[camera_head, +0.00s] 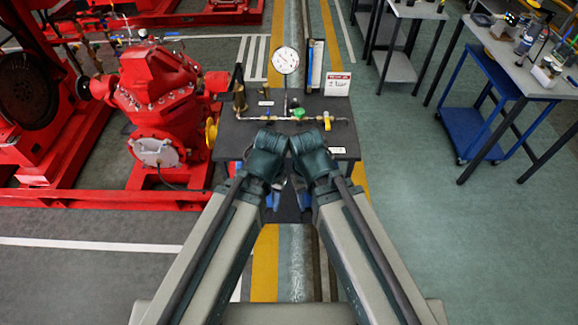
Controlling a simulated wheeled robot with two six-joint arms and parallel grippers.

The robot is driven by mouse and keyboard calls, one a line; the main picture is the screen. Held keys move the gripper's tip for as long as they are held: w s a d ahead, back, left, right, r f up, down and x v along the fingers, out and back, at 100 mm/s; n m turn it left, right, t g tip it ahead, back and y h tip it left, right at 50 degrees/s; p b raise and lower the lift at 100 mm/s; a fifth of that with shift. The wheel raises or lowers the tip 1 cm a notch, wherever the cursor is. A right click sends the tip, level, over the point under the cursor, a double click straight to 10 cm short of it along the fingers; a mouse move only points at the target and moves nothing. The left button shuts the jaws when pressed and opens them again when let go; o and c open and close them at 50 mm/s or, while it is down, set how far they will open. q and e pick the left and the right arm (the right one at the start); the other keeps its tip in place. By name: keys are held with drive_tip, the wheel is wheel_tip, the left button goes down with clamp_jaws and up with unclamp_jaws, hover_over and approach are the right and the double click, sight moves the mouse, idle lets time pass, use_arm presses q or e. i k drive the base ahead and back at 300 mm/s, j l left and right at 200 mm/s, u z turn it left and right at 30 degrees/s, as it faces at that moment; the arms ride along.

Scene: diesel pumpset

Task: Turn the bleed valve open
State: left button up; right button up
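A dark work table (340,137) stands ahead and carries a thin horizontal pipe with valve fittings. A green valve handle (298,113) and a yellow valve handle (327,121) sit on this pipe. I cannot tell for certain which one is the bleed valve. A round white pressure gauge (285,60) rises on a stem behind the pipe. My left gripper (272,200) and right gripper (305,200) point down on the near side of the table, apart from the valves. My wrists hide most of both grippers, so their opening is unclear.
A red pump (160,80) on a red frame stands left of the table. A sign card (338,84) and upright binders (315,62) stand at the table's back. Workbenches and a blue cart (485,105) stand at right. Floor between table and benches is clear.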

sight(299, 112)
drive_tip(key=i+z, duration=0.25)
drive_tip(key=i, duration=0.2)
drive_tip(key=i+z, duration=0.3)
drive_tip(key=i, duration=0.15)
